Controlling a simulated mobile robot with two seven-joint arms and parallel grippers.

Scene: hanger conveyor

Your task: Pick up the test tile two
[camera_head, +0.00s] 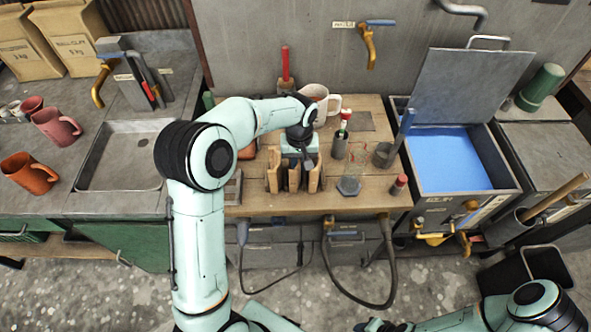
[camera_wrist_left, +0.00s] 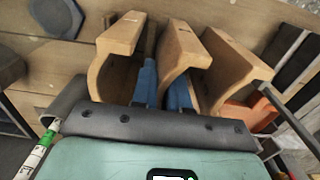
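Three tan curved test tiles stand side by side in a row on the wooden bench; the middle tile (camera_head: 294,176) is also between its neighbours in the left wrist view (camera_wrist_left: 184,50). No number is readable on them. My left gripper (camera_head: 297,160) points down over the row. In the left wrist view its two blue fingers (camera_wrist_left: 163,88) reach down on either side of the middle tile's wall. I cannot tell whether they press on it. My right gripper (camera_head: 372,325) shows only in part at the bottom edge of the head view, and its fingers are unclear.
A white mug (camera_head: 318,98) stands behind the tiles. A dark holder with a red-topped tool (camera_head: 342,135), a hexagonal block (camera_head: 348,186) and a red-capped marker (camera_head: 398,184) are to the right. A basin of blue liquid (camera_head: 445,160) lies further right, a sink (camera_head: 125,158) left.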

